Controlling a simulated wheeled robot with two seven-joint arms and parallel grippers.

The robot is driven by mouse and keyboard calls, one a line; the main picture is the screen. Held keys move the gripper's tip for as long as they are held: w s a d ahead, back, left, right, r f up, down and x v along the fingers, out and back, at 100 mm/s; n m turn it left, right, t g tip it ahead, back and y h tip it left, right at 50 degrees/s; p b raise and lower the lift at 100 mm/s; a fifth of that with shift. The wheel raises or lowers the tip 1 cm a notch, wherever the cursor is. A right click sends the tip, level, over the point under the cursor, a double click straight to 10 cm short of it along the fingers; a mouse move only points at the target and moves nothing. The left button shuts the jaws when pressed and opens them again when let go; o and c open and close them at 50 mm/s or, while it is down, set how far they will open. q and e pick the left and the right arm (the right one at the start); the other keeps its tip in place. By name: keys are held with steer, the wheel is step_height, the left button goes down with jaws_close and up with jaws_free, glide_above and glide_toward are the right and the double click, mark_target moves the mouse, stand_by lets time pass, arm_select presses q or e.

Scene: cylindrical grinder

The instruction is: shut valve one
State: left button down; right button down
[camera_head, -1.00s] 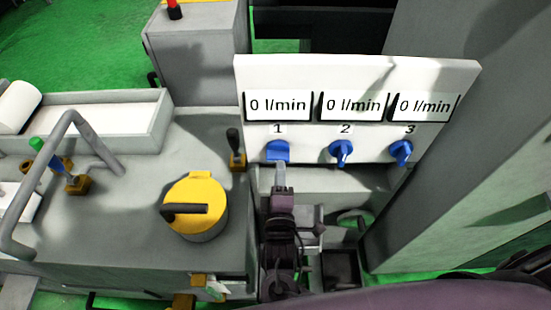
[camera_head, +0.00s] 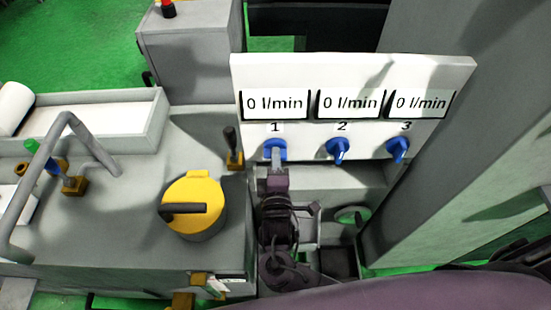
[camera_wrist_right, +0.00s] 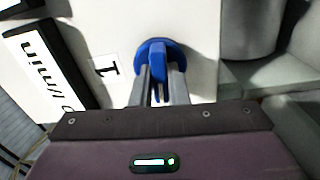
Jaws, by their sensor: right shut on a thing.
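Valve one is a blue knob (camera_head: 274,148) under the label 1 on the white panel (camera_head: 352,70). Its display above reads 0 l/min. My right gripper (camera_head: 276,158) reaches up to it from below. In the right wrist view the knob's blue handle (camera_wrist_right: 157,60) stands between the two grey fingers of the right gripper (camera_wrist_right: 159,80), which are shut on it. The fingers hide part of the handle in the head view. My left gripper is not in view.
Two more blue valves, two (camera_head: 338,150) and three (camera_head: 397,149), sit to the right, also under displays of 0 l/min. A grey column (camera_head: 450,170) rises at the right.

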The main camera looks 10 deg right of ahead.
steer(key=shift+m, duration=8.5)
steer(key=c, duration=1.4)
jaws_free()
